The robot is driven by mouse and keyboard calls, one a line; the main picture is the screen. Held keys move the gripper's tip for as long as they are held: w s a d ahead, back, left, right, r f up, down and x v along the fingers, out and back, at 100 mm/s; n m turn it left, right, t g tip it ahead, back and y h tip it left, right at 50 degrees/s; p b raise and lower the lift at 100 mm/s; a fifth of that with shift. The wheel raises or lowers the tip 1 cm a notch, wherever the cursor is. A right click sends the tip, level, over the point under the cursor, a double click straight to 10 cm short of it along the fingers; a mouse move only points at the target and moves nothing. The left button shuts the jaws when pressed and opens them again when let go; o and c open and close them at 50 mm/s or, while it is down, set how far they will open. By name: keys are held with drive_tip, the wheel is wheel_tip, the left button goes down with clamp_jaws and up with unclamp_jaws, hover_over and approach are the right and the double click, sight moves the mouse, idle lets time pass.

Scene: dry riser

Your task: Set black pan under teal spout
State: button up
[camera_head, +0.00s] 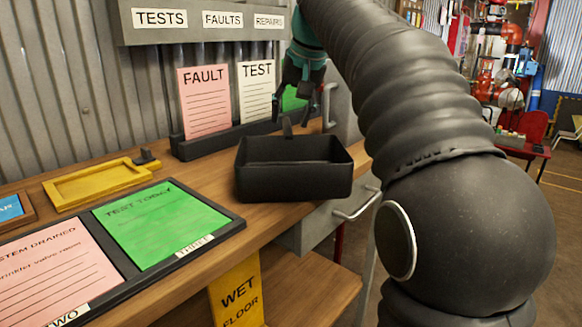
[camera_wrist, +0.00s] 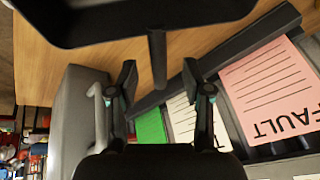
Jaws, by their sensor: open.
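The black pan (camera_head: 293,185) is a deep rectangular tray standing upright on the wooden bench near its right end. Its short stub handle (camera_head: 287,126) rises at the back. My gripper (camera_head: 298,118) is open, above and behind the pan. In the wrist view the pan (camera_wrist: 75,38) fills the top, and its handle (camera_wrist: 157,62) points between the open fingertips (camera_wrist: 159,78); I see no finger closed on it. I cannot make out a teal spout for certain; the distant pipes at the right are too small to tell.
The wooden bench (camera_head: 215,198) holds a rack (camera_head: 205,143) with FAULT and TEST cards behind the pan. A yellow frame (camera_head: 98,184) and a black board with a green card (camera_head: 160,222) lie left. Red pipework (camera_head: 490,85) and a red table (camera_head: 525,150) stand far right.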

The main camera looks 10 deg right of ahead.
sight(289, 127)
drive_tip(key=b+x, duration=0.1)
drive_tip(key=x, duration=0.3)
drive_tip(key=shift+f, duration=0.4)
clamp_jaws()
